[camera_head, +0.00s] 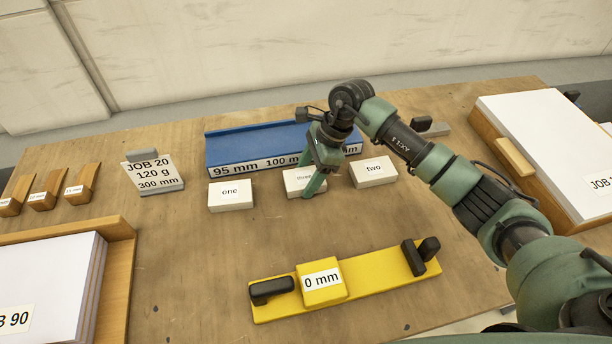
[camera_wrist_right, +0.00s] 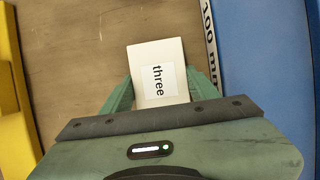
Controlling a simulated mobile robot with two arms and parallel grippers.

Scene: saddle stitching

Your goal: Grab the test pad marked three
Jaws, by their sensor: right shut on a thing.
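The test pad marked three (camera_head: 296,180) is a small white block on the wooden table, between the other two pads in the head view. My right gripper (camera_head: 312,186) reaches down over it and is shut on it. In the right wrist view the pad (camera_wrist_right: 158,65) shows its label "three" between the green fingers of the gripper (camera_wrist_right: 158,95). The arm and fingers hide part of the pad in the head view. I cannot tell whether it is touching the table. My left gripper is not in view.
Pads marked one (camera_head: 230,195) and two (camera_head: 373,172) lie on either side. A blue gauge block (camera_head: 240,145) stands close behind. A yellow bar (camera_head: 375,278) with a 0 mm block lies in front. Wooden trays with paper stacks (camera_head: 545,150) stand at the sides.

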